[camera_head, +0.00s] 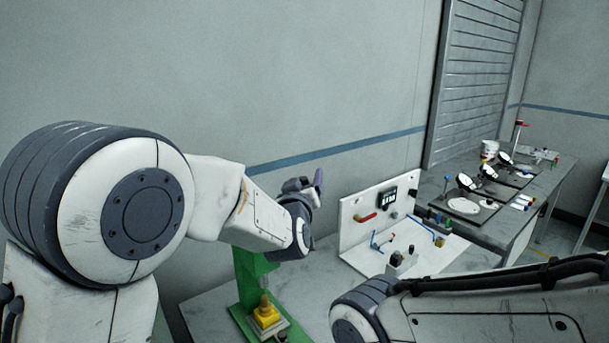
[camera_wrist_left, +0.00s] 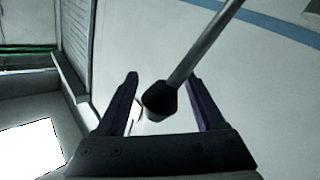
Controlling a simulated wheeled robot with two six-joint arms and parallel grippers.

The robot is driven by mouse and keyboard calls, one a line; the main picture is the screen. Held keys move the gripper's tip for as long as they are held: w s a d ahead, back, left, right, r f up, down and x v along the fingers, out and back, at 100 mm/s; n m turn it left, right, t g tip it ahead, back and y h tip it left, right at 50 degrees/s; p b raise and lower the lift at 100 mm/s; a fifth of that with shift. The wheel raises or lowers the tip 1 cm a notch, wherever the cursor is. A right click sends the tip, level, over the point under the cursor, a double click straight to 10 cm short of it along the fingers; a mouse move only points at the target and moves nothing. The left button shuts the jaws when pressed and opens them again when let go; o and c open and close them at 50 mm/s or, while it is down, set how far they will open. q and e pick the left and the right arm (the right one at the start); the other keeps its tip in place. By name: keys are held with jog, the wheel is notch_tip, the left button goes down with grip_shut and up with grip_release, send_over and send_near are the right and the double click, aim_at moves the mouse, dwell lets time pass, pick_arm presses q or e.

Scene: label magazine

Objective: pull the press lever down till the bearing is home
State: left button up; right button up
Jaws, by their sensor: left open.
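The press (camera_head: 248,280) is a green frame on the grey table, with a yellow block (camera_head: 265,312) on its base. My left arm hides its upper part in the head view. The press lever (camera_wrist_left: 205,47) shows in the left wrist view as a grey rod with a black knob (camera_wrist_left: 160,100). My left gripper (camera_head: 318,184) is above and right of the press frame. In the left wrist view its two fingers (camera_wrist_left: 164,82) are open, and the knob appears between them; I cannot tell whether they touch it. The bearing is not clearly distinguishable. My right gripper is not in view.
A white fixture board (camera_head: 360,215) with a red handle and blue parts stands right of the press. A second bench (camera_head: 500,232) with several small items lies farther right. My right arm crosses the lower right. A wall is behind the press.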

pick_arm(q)
jog(key=shift+w, duration=0.1)
grip_shut()
dwell(1.4)
